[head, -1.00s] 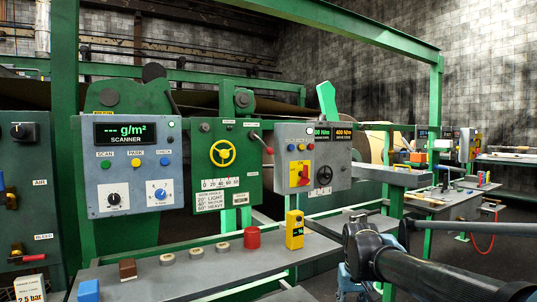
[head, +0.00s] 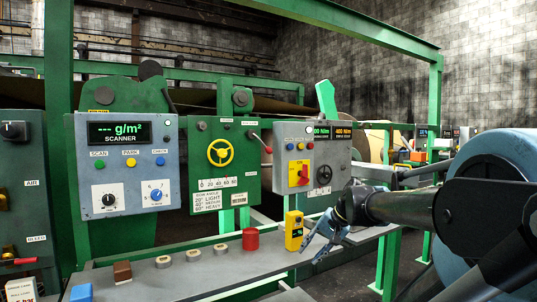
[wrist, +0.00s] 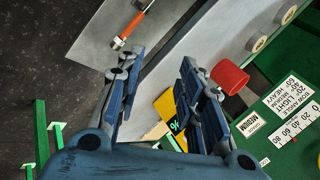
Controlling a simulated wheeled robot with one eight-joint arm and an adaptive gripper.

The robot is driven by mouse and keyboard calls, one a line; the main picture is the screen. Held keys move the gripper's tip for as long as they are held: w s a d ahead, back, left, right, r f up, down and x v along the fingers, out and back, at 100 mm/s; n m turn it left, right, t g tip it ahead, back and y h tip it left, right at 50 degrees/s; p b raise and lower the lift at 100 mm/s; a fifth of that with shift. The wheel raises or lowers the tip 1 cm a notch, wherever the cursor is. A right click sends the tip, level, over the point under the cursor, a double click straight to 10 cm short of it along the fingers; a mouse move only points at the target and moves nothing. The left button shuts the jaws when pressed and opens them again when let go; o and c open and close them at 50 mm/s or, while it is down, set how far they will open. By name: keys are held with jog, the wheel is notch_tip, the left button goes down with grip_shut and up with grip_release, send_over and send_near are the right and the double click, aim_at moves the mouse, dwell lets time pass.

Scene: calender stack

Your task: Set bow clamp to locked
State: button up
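The green bow panel (head: 225,165) carries a yellow handwheel (head: 221,152), a scale and a bow angle plate in the head view. A lever with a red knob (head: 268,149) stands at its upper right edge, tilted; its label is too small to read, so I cannot confirm that it is the bow clamp. My gripper (head: 311,250) is low and to the right of this panel, over the shelf. In the wrist view my gripper (wrist: 158,65) has its fingers apart. The bow angle plate (wrist: 290,100) is at the right there; the lever is not visible.
A yellow handheld device (head: 294,231) stands on the grey shelf (head: 200,268) beside my gripper. A red cylinder (head: 250,239), several round pieces and a brown block (head: 122,272) stand along it. A grey control box (head: 312,160) is right of the green panel.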

aim_at(271, 150)
jog(key=w+a+r+m+t+y, duration=0.1)
jog(key=w+r+m, duration=0.1)
jog(key=w+r, duration=0.3)
jog(key=w+a+r+m+t+y, duration=0.1)
jog(key=w+a+r+y, duration=0.1)
jog(key=w+r, duration=0.3)
jog(key=w+a+r+m+t+y, duration=0.1)
jog(key=w+a+r+m+y, duration=0.1)
jog(key=w+r, duration=0.2)
jog(key=shift+w+a+r+m, duration=0.15)
jog(key=shift+w+r+m, duration=0.2)
jog(key=shift+r, duration=0.25)
jog(key=w+d+r+m+t+y, duration=0.3)
jog(key=w+r+m, duration=0.4)
jog(key=w+r, duration=0.75)
jog(key=shift+t, duration=0.7)
jog(key=x, duration=1.8)
jog(key=shift+s+a+f, duration=0.3)
jog(key=shift+a+f, duration=0.05)
jog(key=shift+a, duration=0.15)
